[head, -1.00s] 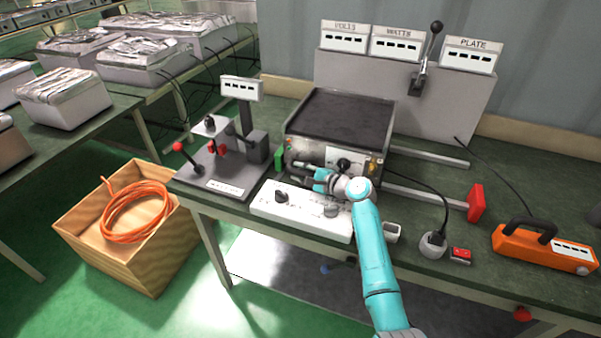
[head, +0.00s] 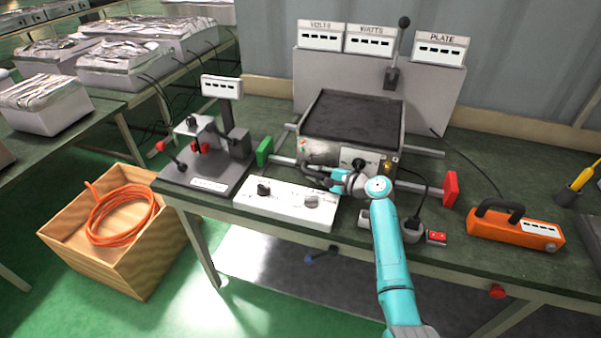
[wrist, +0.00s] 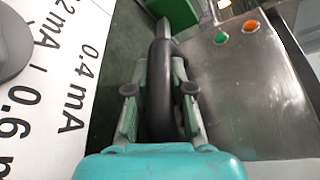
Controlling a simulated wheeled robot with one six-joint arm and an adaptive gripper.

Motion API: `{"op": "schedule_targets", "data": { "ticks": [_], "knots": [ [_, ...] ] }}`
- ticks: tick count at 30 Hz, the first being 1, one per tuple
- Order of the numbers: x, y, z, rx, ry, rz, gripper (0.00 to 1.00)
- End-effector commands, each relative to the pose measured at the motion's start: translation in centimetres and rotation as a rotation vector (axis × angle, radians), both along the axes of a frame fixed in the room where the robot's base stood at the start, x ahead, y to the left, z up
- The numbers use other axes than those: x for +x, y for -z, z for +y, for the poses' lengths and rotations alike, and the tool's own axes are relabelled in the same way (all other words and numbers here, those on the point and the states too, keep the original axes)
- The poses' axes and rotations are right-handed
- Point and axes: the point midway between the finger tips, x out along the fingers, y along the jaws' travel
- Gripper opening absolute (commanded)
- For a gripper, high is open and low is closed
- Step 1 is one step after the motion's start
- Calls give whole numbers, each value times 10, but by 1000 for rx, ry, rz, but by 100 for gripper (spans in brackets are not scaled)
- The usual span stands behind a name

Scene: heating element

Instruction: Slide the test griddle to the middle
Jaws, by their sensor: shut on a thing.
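The test griddle (head: 352,117) is a steel box with a dark, flat top, sitting on two rails between a green end stop (head: 264,152) and a red end stop (head: 451,188). Bare rail shows on both sides of it, with a longer stretch toward the red stop. My gripper (head: 322,177) is at the griddle's front. In the wrist view its fingers are closed around a dark bar handle (wrist: 160,75). The griddle's steel front (wrist: 245,90) is just right of the fingers. The green stop also shows at the top of the wrist view (wrist: 180,10).
A white meter box (head: 287,204) lies close in front of my gripper. A test stand (head: 205,170) stands left. A black plug on its base (head: 411,230), a red switch (head: 437,237) and an orange clamp meter (head: 515,230) are right. A grey panel with displays (head: 440,95) stands behind.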

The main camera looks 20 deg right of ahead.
Motion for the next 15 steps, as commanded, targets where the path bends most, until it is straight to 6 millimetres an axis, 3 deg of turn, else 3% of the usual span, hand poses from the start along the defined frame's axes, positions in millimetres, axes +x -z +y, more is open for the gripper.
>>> {"op": "schedule_targets", "data": {
  "ticks": [5,15],
  "knots": [
    [-15,0,-20,-1,2,1,0],
    [-16,1,-21,0,-1,1,0]
  ]
}}
